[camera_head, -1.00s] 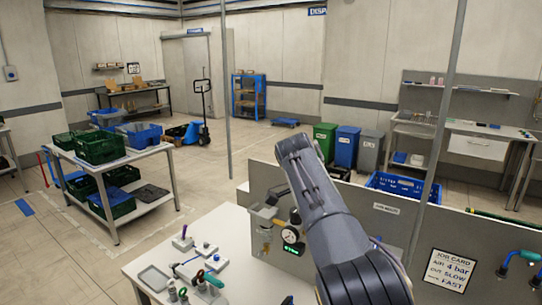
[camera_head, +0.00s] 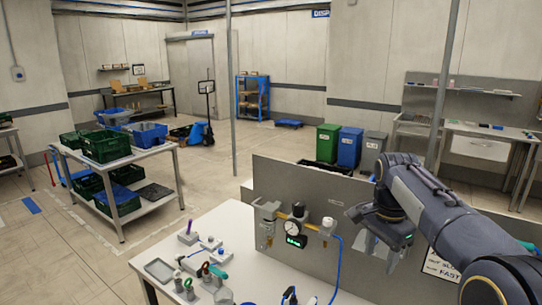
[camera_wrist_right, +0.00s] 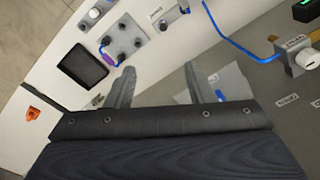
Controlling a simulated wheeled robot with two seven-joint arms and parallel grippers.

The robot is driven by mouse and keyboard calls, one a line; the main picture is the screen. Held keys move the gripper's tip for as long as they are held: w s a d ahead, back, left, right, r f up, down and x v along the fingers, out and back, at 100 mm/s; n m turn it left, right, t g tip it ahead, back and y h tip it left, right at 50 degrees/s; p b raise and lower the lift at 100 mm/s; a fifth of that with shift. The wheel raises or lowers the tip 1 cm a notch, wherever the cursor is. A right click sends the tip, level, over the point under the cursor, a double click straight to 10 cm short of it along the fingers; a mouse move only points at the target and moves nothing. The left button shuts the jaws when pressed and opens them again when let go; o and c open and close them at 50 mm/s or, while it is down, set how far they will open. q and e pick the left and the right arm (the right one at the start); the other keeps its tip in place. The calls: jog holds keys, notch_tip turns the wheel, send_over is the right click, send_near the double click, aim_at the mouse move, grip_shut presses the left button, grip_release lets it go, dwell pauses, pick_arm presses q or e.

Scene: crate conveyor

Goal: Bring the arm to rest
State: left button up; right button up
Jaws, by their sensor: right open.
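My right arm comes in from the lower right in the head view, bent at a raised elbow. Its gripper (camera_head: 372,238) hangs in front of the grey panel and shows only in part. In the right wrist view the gripper's two grey fingers (camera_wrist_right: 158,84) stand wide apart with nothing between them. The fingers are above the white bench, and I cannot tell the exact height. My left gripper is not in view.
The grey panel (camera_head: 330,190) carries a gauge unit (camera_head: 295,232) with a blue hose. The white bench (camera_head: 215,225) holds a shallow tray (camera_head: 160,268) and small fittings. A job card (camera_head: 440,268) is partly covered by my arm.

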jog(key=s+a+f+n+t+y+b, duration=0.1)
jog(key=s+f+n, duration=0.3)
jog(key=s, duration=0.5)
jog(key=s+a+f+n+t+y+b, duration=0.1)
jog(key=s+f+n+t, duration=0.1)
jog(key=s, duration=0.8)
jog(key=s+a+f+n+t+y+b, duration=0.1)
jog(key=s+f+n, duration=0.4)
jog(key=s, duration=0.5)
jog(key=shift+a+f+n+t+y, duration=0.3)
jog(key=shift+f+t+y, duration=0.2)
jog(key=shift+t, duration=0.2)
